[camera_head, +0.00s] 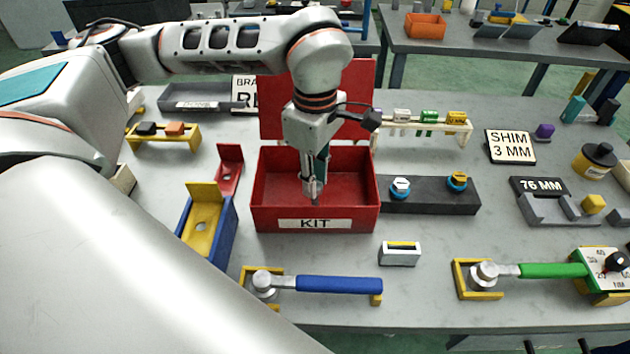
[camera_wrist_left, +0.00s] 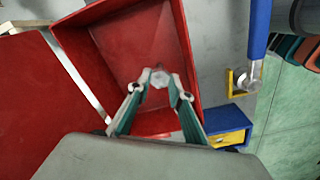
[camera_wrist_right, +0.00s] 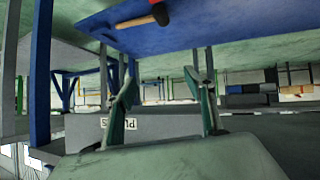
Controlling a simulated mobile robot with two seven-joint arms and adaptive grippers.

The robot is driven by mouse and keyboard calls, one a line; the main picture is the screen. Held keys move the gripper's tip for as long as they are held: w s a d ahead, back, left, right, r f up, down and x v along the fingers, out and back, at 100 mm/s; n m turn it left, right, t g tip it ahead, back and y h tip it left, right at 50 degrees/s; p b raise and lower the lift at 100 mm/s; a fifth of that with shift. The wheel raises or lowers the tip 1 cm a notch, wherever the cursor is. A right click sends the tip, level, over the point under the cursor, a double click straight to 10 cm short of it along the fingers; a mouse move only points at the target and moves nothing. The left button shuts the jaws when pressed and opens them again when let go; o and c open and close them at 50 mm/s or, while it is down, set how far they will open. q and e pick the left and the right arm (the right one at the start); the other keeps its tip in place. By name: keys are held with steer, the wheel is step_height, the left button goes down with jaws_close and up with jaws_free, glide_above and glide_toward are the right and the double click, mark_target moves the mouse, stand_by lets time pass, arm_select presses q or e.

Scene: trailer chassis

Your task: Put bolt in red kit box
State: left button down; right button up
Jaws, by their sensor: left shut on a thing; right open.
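The red kit box (camera_head: 354,206) stands open on the grey table, its lid raised at the back and a KIT label on its front. My left gripper (camera_head: 312,188) points down into the box. It is shut on the bolt (camera_wrist_left: 159,79), whose grey hexagonal head shows between the fingertips in the left wrist view, over the red box floor. The left gripper also shows there (camera_wrist_left: 160,88). In the head view the bolt is mostly hidden by the fingers. My right gripper (camera_wrist_right: 168,95) is open and empty, away from the box, and not in the head view.
A dark block (camera_head: 430,195) with two bolts stands right of the box. A blue-handled wrench (camera_head: 330,284) and a green-handled wrench (camera_head: 540,270) lie in front. A blue and yellow holder (camera_head: 205,225) and a red bracket (camera_head: 229,170) stand close on the left.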

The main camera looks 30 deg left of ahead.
arm_select(q)
steer(key=shift+f, duration=0.65)
steer(key=shift+f, duration=0.1)
steer(key=c, duration=1.8)
jaws_free()
step_height(320, 180, up, 12)
steer(key=shift+r, duration=0.15)
steer(key=shift+d, duration=0.1)
